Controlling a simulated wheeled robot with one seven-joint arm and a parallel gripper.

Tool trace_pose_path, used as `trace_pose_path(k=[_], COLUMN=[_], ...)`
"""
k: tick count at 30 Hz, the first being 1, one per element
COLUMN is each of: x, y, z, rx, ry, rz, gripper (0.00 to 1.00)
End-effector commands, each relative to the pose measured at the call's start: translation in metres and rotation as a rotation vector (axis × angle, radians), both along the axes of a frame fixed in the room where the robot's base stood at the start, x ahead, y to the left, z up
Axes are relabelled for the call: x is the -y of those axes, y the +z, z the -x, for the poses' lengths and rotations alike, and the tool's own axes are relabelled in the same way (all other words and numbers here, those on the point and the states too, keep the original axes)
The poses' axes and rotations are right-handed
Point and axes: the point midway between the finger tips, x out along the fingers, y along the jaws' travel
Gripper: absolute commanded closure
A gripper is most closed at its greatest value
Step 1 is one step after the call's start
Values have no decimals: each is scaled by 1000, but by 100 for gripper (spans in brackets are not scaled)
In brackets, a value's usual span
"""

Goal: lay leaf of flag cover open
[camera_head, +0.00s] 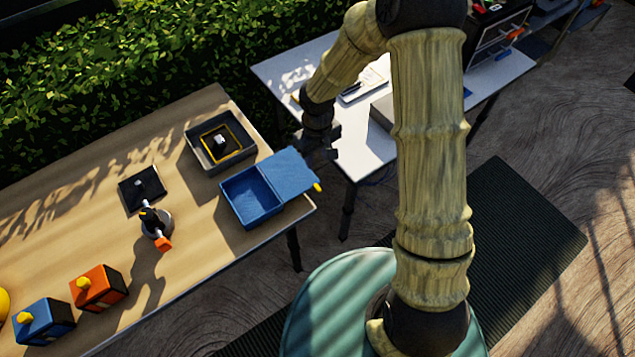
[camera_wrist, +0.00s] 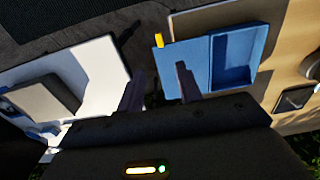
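The flag cover is a blue box (camera_head: 252,197) near the right end of the wooden table, with an open, empty-looking compartment. Its blue leaf (camera_head: 286,171) is swung out to the right of the compartment, roughly flat, with a yellow tab (camera_head: 317,187) at its outer end. In the wrist view, the box (camera_wrist: 236,56), leaf (camera_wrist: 186,66) and tab (camera_wrist: 159,40) show at upper right. My gripper (camera_head: 322,148) is beside the leaf's far right corner. Its fingers (camera_wrist: 159,82) are apart with nothing between them. One finger overlaps the leaf's edge in the wrist view; I cannot tell whether they touch.
The wooden table (camera_head: 100,180) also holds a dark grey tray (camera_head: 191,145), a black square plate (camera_head: 142,188), a small orange-tipped device (camera_head: 157,228), and orange (camera_head: 97,287) and blue (camera_head: 44,321) boxes. A white table (camera_head: 300,72) stands behind my arm. A hedge borders the back.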

Motion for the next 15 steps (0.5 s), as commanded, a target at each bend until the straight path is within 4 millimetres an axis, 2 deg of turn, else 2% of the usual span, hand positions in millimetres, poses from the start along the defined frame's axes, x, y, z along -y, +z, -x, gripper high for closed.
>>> trace_pose_path(k=[3, 15], x=[0, 0], y=[-22, -90], z=[1, 1], rx=[-5, -3], ry=[2, 2], rz=[2, 2], gripper=[65, 65])
